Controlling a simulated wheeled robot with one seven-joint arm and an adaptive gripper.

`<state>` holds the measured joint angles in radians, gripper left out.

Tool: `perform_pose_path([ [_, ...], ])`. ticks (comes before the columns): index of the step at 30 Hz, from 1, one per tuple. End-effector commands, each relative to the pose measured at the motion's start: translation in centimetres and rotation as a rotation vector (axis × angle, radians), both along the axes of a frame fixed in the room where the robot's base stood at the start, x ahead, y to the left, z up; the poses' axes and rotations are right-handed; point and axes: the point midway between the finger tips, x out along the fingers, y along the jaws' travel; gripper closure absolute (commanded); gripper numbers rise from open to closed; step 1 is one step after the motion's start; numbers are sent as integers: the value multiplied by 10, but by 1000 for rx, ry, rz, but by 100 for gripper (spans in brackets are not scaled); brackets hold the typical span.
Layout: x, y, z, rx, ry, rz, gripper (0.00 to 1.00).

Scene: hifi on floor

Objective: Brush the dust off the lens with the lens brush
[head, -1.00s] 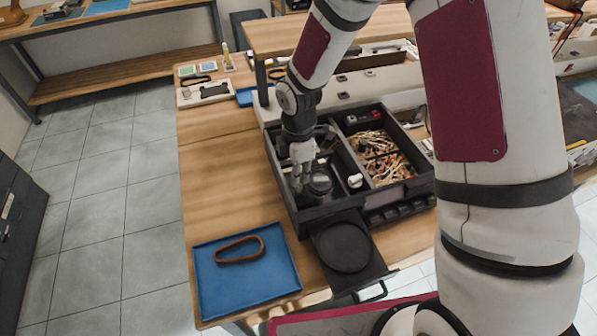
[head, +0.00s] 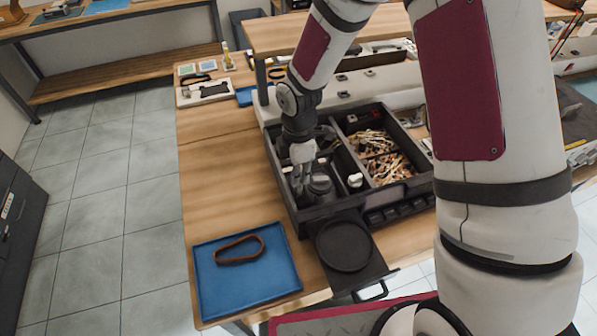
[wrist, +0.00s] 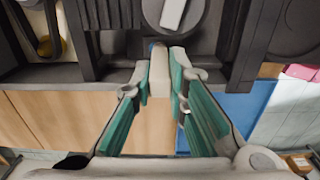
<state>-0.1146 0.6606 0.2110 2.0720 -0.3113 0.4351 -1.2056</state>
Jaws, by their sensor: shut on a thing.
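My gripper (head: 300,183) reaches down into the left part of a black compartment tray on the bench. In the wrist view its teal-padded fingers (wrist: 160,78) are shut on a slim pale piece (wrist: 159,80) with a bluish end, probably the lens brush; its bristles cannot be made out. A dark round cylinder, apparently the lens (head: 321,186), stands in the tray just right of the fingertips. In the wrist view a grey disc (wrist: 205,22), perhaps the lens top, lies just beyond the held piece, with a pale strip across it. Dust and contact cannot be made out.
The tray (head: 287,204) has dividers, a compartment of tangled wires (head: 385,160) and a small white item (head: 355,181). A round black pad (head: 343,247) lies in front. A blue mat (head: 220,290) holds a brown loop (head: 239,249). Bare bench lies left of the tray.

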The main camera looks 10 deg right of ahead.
Motion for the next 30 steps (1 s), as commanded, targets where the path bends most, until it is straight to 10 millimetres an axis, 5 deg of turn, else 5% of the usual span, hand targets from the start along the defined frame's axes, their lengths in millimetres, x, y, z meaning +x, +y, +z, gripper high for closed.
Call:
perform_pose_path([
  [30, 18, 3, 0, 0, 0, -1, 100],
])
